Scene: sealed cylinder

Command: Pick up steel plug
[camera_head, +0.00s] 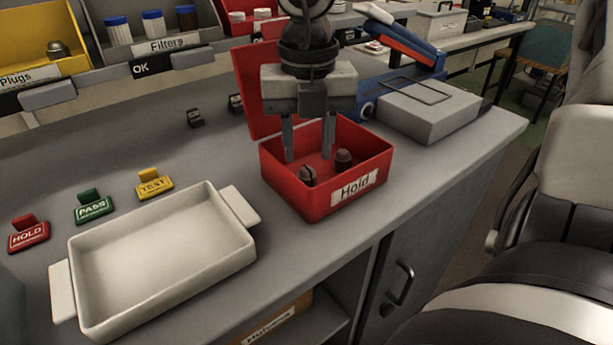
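Two small dark plugs lie in the open red box labelled "Hold": a near one (307,177) with a greyish top and a brownish one (343,158) to its right. Another plug (58,50) sits in the yellow bin labelled "Plugs" at the upper left. I cannot tell for sure which plug is steel. My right gripper (308,158) points down into the red box (312,203). Its two fingers are apart with nothing between them, just above and behind the near plug. My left gripper is not in view.
An empty white tray (160,250) stands left of the red box. HOLD (28,233), PASS (94,208) and TEST (154,184) signs stand behind it. The red lid (257,85) stands up at the back. A grey device (428,108) is to the right.

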